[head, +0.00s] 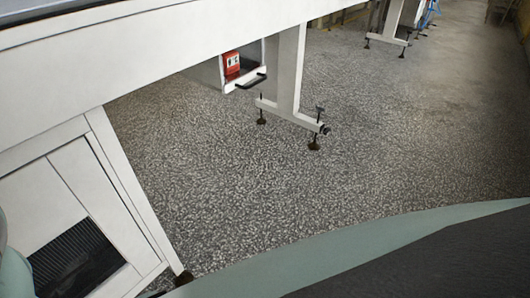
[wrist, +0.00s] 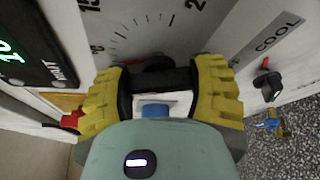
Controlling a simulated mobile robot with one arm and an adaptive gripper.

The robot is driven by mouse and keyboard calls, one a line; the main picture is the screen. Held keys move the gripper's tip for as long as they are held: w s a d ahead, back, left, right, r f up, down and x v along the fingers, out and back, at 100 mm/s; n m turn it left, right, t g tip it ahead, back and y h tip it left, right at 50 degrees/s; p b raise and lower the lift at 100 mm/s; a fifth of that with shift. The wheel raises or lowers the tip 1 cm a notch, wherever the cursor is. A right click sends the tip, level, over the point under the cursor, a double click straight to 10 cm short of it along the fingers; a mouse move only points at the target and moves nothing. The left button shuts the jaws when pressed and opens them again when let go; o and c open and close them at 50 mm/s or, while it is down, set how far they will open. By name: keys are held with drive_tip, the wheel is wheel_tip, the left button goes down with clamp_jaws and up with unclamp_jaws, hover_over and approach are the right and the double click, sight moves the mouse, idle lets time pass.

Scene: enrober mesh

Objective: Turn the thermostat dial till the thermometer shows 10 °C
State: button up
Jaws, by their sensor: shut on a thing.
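In the wrist view my gripper (wrist: 160,86) has its two yellow fingers shut on the thermostat dial (wrist: 165,78), a dark knob with a bar-shaped grip between them. A grey panel (wrist: 140,20) behind it carries tick marks and numbers; a 15 and a cut-off number starting with 2 show. A red part shows just behind the bar; the fingers and bar hide much of the dial. A black display (wrist: 28,45) with green digits stands at the left edge; it is tilted and cut off, so I cannot read it surely. The head view does not show gripper or dial.
A COOL label (wrist: 278,32) and a small black knob (wrist: 267,86) are at right in the wrist view. In the head view, a white beam (head: 150,55), a white cabinet (head: 80,190) and a support leg (head: 289,75) surround open speckled floor (head: 270,190). A red box (head: 232,63) sits behind the leg.

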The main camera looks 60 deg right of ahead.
drive_tip(key=m+b, duration=0.1)
drive_tip(key=b, duration=0.2)
drive_tip(key=shift+f+m+b, duration=0.3)
drive_tip(key=shift+f+b, duration=0.1)
drive_tip(key=shift+r+m+t+y+b, duration=0.25)
drive_tip(key=shift+m+t+y+b, duration=0.2)
drive_tip(key=shift+b, duration=0.55)
drive_tip(key=shift+r, duration=0.2)
drive_tip(key=o, duration=1.2)
drive_tip(key=shift+s, duration=0.15)
drive_tip(key=v, duration=1.2)
